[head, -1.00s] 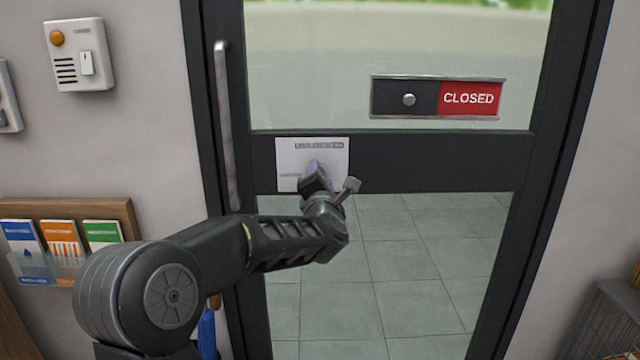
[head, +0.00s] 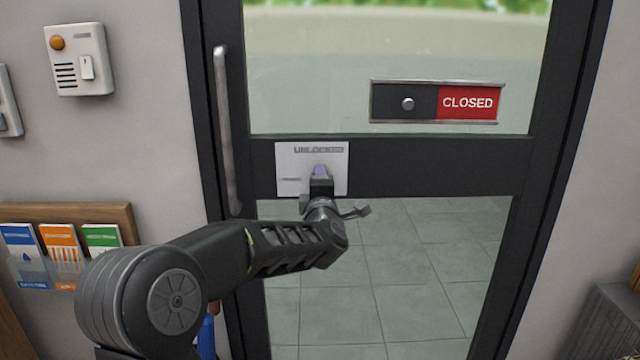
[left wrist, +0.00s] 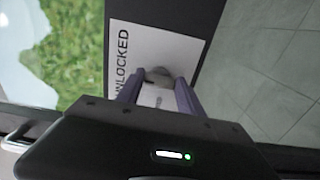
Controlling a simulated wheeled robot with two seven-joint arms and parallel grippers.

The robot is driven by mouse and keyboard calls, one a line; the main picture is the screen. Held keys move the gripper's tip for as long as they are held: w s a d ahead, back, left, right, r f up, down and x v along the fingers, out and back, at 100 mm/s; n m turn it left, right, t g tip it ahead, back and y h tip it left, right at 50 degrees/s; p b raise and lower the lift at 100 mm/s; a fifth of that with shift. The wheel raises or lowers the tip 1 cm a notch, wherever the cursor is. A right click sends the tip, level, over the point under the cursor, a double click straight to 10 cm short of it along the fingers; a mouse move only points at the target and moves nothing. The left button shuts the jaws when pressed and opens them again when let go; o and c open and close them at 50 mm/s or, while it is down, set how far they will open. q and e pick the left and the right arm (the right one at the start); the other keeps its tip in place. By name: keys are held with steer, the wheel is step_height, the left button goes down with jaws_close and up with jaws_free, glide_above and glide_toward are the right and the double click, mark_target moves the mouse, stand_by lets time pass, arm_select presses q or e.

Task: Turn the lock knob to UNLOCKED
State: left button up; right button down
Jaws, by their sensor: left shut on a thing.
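The lock's white plate (head: 296,170) is on the door's dark middle rail, with lettering along its top that the left wrist view shows as UNLOCKED on the same plate (left wrist: 180,48). My left gripper (head: 321,172) is in front of the plate. In the left wrist view its two purple-grey fingers are shut on the grey lock knob (left wrist: 158,74). In the head view the gripper hides the knob, and it points up toward the lettering. I cannot tell the knob's exact angle. My right gripper is in neither view.
A vertical door handle (head: 226,130) is left of the plate. A sliding sign (head: 467,102) reading CLOSED is on the glass at upper right. A wall box (head: 78,58) with an orange button and a leaflet rack (head: 110,212) are at left.

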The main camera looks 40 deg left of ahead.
arm_select(q)
steer(key=o, duration=1.4)
steer(key=v, duration=0.7)
steer(key=shift+s+d+b, duration=0.3)
